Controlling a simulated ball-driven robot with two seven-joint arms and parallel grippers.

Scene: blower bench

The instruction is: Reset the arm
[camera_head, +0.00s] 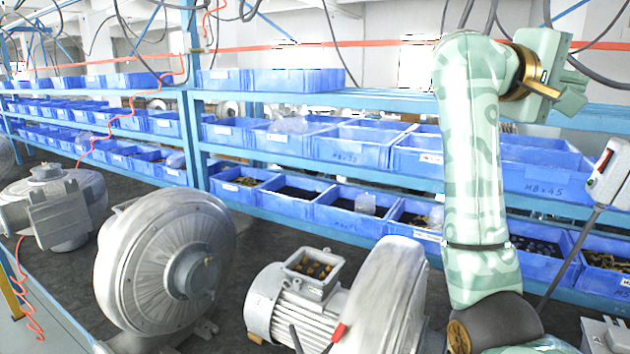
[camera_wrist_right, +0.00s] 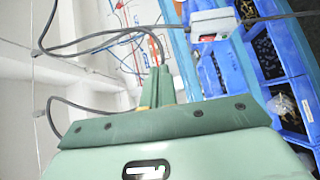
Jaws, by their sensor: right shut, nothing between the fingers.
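My right arm (camera_head: 472,170), pale green with a camouflage pattern, rises at the right of the head view and bends at the top toward the right. My right gripper (camera_head: 572,88) is raised in front of the upper shelf, at the right. In the right wrist view its two green fingers (camera_wrist_right: 158,86) stand close together, shut, with nothing seen between them. My left gripper and arm are not in the head view.
Blower housings (camera_head: 165,265) and a motor (camera_head: 300,290) stand on the dark bench. Blue bins (camera_head: 350,205) fill the shelves behind. Cables hang overhead.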

